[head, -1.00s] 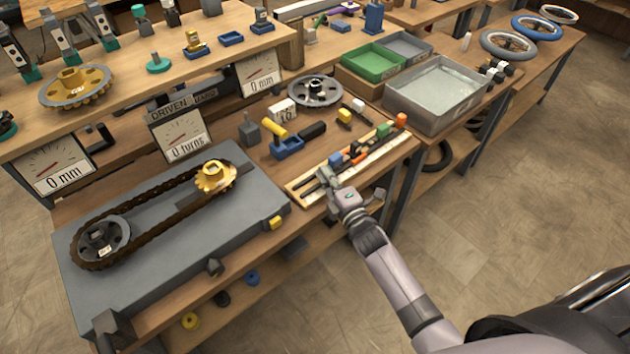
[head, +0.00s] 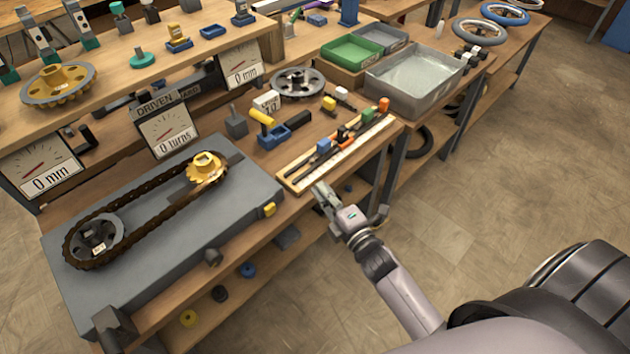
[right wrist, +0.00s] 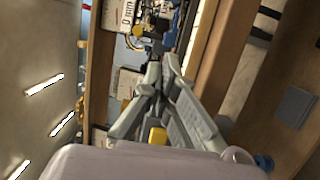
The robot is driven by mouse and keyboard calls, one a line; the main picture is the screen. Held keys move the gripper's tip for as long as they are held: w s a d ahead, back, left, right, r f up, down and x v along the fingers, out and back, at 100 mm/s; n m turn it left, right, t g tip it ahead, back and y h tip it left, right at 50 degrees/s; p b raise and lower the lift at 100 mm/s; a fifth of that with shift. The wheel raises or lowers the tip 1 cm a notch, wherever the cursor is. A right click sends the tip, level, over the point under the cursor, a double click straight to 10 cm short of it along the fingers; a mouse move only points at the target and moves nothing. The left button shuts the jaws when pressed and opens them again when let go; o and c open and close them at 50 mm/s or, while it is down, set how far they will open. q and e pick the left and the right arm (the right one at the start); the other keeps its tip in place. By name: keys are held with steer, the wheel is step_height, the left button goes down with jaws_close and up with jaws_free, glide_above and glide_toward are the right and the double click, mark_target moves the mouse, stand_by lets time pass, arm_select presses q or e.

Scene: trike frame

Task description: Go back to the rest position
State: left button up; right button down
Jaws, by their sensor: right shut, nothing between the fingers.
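My right gripper (head: 321,192) is shut and empty in the head view, just off the front edge of the bench beside the tool tray (head: 291,180). In the right wrist view its fingers (right wrist: 160,75) come together in the middle of the picture. The tray holds tools with blue, black, green and orange ends, and no finger is seen gripping one. My left gripper is in neither view.
A grey plate with a chain (head: 145,212) around two sprockets lies left on the bench (head: 225,238). Green (head: 352,50) and grey (head: 415,85) bins stand at the back right. A lower shelf holds small round parts. The floor at right is clear.

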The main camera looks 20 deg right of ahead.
steer(key=s+f+m+g+h, duration=0.1)
steer(key=s+f+m+g, duration=0.45)
steer(key=f, duration=0.85)
steer(key=s+f+m+g, duration=0.3)
steer(key=s+f, duration=0.5)
steer(key=f, duration=0.7)
steer(key=s+f+m+g, duration=0.2)
steer(key=s+f, duration=0.3)
steer(key=s, duration=0.5)
steer(key=s+f+m+g, duration=0.3)
steer(key=s+f, duration=0.3)
steer(key=s, duration=0.3)
steer(key=s+f+m+g, duration=0.3)
steer(key=s+f, duration=0.2)
steer(key=s, duration=0.5)
steer(key=shift+s+a+f+h, duration=0.15)
steer(key=shift+s+f+h, duration=0.15)
steer(key=shift+s+h, duration=0.1)
